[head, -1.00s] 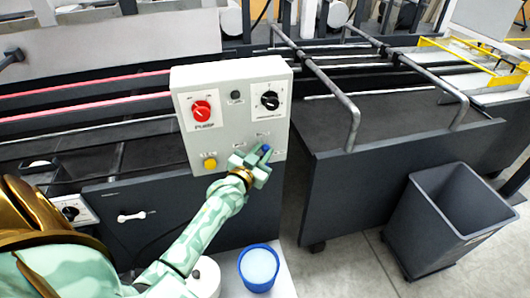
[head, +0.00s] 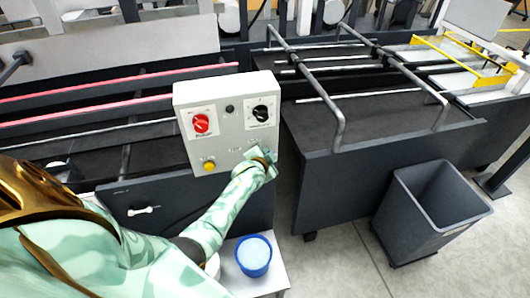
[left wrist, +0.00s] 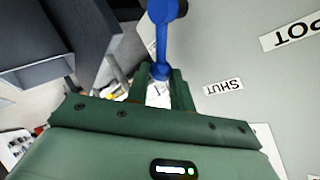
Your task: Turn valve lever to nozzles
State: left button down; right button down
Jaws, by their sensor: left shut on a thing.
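The blue valve lever (left wrist: 163,38) shows in the left wrist view. Its round hub is at the top edge and its arm runs down between my gripper fingers. My left gripper (left wrist: 160,88) is shut on the lever's arm. The lever lies to the left of the SHUT label (left wrist: 222,87) and the POT label (left wrist: 291,34), which appear upside down. No nozzles label is readable. In the head view my left gripper (head: 266,163) is at the lower right of the grey control box (head: 232,108) and mostly hides the lever. My right gripper is not in view.
The box also carries a red knob (head: 201,123), a black knob (head: 261,113) and a yellow button (head: 209,165). A blue cup (head: 254,256) stands on a white surface below my arm. A grey bin (head: 432,210) stands on the floor at right.

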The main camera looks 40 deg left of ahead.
pick_arm(q)
jog(key=shift+w+d+f+g, duration=0.1)
jog(key=shift+w+d+g, duration=0.05)
jog(key=shift+g, duration=0.15)
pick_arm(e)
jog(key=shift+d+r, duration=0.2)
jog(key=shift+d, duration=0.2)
pick_arm(q)
jog(key=c, duration=1.5)
grip_release()
